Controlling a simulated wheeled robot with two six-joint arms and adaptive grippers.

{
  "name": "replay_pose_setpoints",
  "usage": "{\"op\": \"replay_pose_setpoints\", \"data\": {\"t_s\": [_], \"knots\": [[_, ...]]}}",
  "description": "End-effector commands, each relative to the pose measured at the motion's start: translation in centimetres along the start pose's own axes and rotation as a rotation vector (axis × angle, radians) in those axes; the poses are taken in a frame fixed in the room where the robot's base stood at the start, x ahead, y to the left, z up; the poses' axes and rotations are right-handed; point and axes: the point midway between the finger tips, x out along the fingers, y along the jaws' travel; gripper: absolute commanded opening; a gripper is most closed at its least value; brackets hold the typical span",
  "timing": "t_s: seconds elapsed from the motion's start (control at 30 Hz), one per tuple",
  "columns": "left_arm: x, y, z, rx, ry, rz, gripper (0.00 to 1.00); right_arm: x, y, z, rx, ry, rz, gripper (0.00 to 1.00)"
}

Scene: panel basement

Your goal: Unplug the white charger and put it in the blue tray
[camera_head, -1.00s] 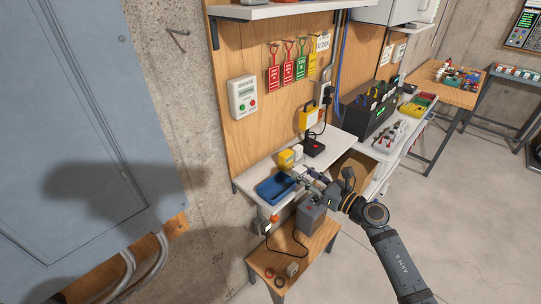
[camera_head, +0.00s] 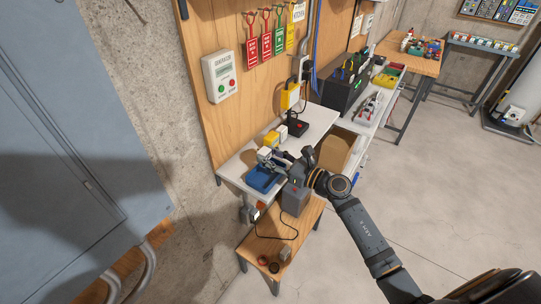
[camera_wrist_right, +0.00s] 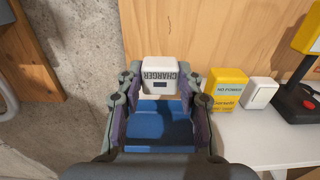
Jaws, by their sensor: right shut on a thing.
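The white charger (camera_wrist_right: 160,71), marked CHARGER, is held between the fingertips of my right gripper (camera_wrist_right: 160,86) in the wrist view. The gripper is shut on it. The blue tray (camera_wrist_right: 158,132) lies below and between the fingers in that view. In the head view, my right gripper (camera_head: 270,157) is over the blue tray (camera_head: 259,183) at the left end of the white bench, and the charger (camera_head: 263,154) shows as a small white block at its tips. The height of the charger above the tray is hard to tell. My left gripper is not in view.
A yellow block (camera_wrist_right: 226,90) and a white block (camera_wrist_right: 260,93) stand right of the tray, near a black box with a red knob (camera_wrist_right: 301,103). The wooden panel (camera_wrist_right: 230,35) rises behind. A grey box (camera_head: 295,198) stands below on a small wooden table (camera_head: 278,240).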

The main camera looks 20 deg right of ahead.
Motion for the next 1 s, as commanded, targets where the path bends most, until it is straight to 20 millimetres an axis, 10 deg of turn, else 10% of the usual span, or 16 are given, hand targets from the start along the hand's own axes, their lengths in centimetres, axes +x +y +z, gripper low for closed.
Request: {"op": "replay_pose_setpoints", "data": {"t_s": [0.33, 0.73, 0.77, 1.0], "knots": [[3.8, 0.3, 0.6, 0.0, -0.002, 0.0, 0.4, 0.0, 0.0, -4.5, 0.001, 0.0, 0.0, 0.0], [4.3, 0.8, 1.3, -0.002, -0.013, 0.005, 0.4, 0.0, 0.0, -5.1, 0.001, 0.0, 0.0, 0.0], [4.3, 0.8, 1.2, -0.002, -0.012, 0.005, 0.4, 0.0, 0.0, -5.1, 0.001, 0.0, 0.0, 0.38], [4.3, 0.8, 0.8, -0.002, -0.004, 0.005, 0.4, 0.0, 0.0, -5.1, 0.0, 0.0, 0.0, 0.63]]}}
